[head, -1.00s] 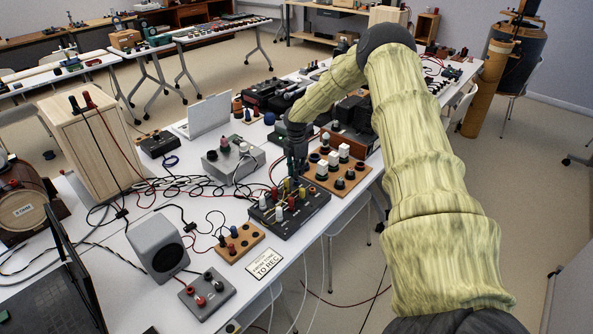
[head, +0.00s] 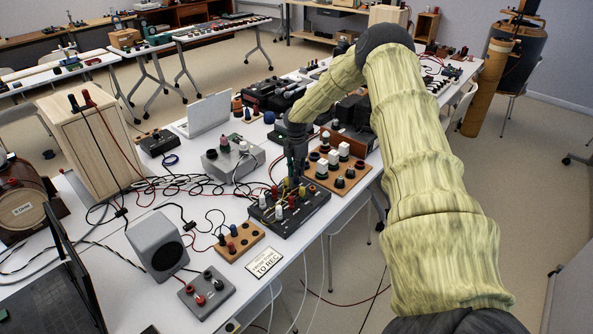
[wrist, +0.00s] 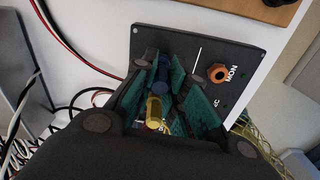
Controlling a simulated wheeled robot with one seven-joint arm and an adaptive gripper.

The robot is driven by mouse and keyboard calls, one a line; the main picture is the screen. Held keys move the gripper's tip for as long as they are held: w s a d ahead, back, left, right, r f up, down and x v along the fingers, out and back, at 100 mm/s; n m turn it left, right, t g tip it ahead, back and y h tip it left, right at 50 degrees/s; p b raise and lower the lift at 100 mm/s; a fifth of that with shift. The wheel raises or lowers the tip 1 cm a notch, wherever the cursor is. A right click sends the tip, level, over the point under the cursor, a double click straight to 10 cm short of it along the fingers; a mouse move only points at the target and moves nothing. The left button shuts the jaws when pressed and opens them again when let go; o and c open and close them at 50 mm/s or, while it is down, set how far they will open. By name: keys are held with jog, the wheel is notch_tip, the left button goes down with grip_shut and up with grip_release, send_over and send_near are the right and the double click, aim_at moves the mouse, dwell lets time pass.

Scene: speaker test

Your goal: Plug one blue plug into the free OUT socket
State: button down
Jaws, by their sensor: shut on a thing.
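My gripper (head: 296,178) is at the far edge of the black socket box (head: 284,222) on the table. In the wrist view my gripper (wrist: 166,68) has a dark blue plug (wrist: 162,72) between its green-padded fingers, close to the dark panel (wrist: 146,42). A yellow plug (wrist: 153,112) shows nearer the camera, also between the fingers. An orange-ringed socket marked MON (wrist: 218,72) is free, to the right of the fingers. The blue plug's tip is hidden, so I cannot tell whether it is in a socket. No OUT label is readable.
Red, white and yellow plugs crowd the black box. A wooden board with knobs (head: 318,172) stands just behind it. A small wooden plug board (head: 240,250), a sign (head: 267,263), a grey speaker (head: 155,243) and a grey box (head: 236,162) stand around. Loose cables cross the table.

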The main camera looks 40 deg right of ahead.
jog(key=shift+f+b, duration=0.3)
jog(key=shift+f, duration=0.2)
jog(key=c, duration=1.4)
grip_release()
jog(key=shift+o, duration=0.2)
jog(key=shift+r, duration=0.15)
jog(key=shift+r+p, duration=2.25)
jog(key=shift+r, duration=1.4)
